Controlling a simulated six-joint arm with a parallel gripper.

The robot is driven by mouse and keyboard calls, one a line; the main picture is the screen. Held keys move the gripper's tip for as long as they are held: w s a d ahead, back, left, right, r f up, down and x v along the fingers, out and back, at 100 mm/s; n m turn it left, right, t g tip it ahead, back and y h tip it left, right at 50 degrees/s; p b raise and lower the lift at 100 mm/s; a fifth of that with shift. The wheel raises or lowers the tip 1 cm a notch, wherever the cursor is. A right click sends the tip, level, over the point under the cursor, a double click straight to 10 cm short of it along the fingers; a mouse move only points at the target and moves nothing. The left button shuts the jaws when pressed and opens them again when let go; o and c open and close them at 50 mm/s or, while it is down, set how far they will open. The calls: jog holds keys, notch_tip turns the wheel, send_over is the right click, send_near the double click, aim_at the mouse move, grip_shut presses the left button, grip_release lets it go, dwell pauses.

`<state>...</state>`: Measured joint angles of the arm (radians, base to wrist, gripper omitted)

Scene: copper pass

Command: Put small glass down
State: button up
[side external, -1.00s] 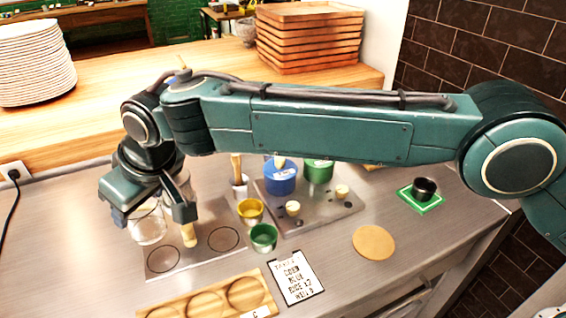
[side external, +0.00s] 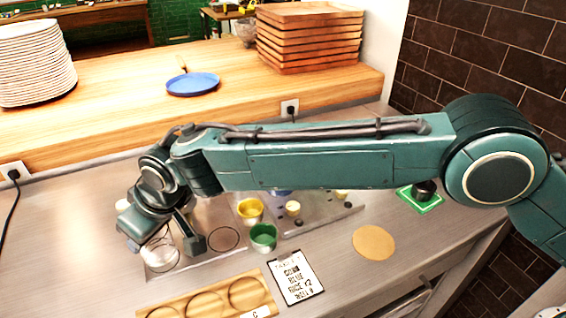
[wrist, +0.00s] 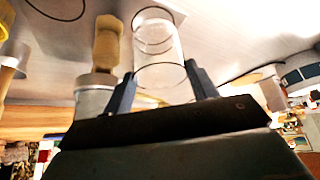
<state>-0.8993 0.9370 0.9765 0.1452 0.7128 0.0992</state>
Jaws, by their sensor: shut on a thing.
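The small glass (side external: 162,254) is clear and upright in the side view. My gripper (side external: 164,246) is shut on it, with a finger on each side. The glass is at the left printed circle of the grey mat (side external: 204,260); I cannot tell whether its base touches the mat. The right circle (side external: 223,238) is bare. In the wrist view the glass (wrist: 160,55) stands between the fingers of my gripper (wrist: 160,82), and its walls look empty and see-through.
A wooden board with round hollows (side external: 207,302) lies in front. A pale-handled tool (wrist: 106,45) is close beside the glass in the wrist view.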

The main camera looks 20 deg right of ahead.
jog(key=shift+f, duration=0.75)
jog(key=shift+f, duration=0.15)
jog(key=o, duration=1.2)
jog(key=shift+s+d+r, duration=0.1)
jog(key=shift+s+r, duration=0.05)
jog(key=shift+r, duration=0.35)
jog(key=v, duration=1.1)
jog(key=shift+s+r, duration=0.1)
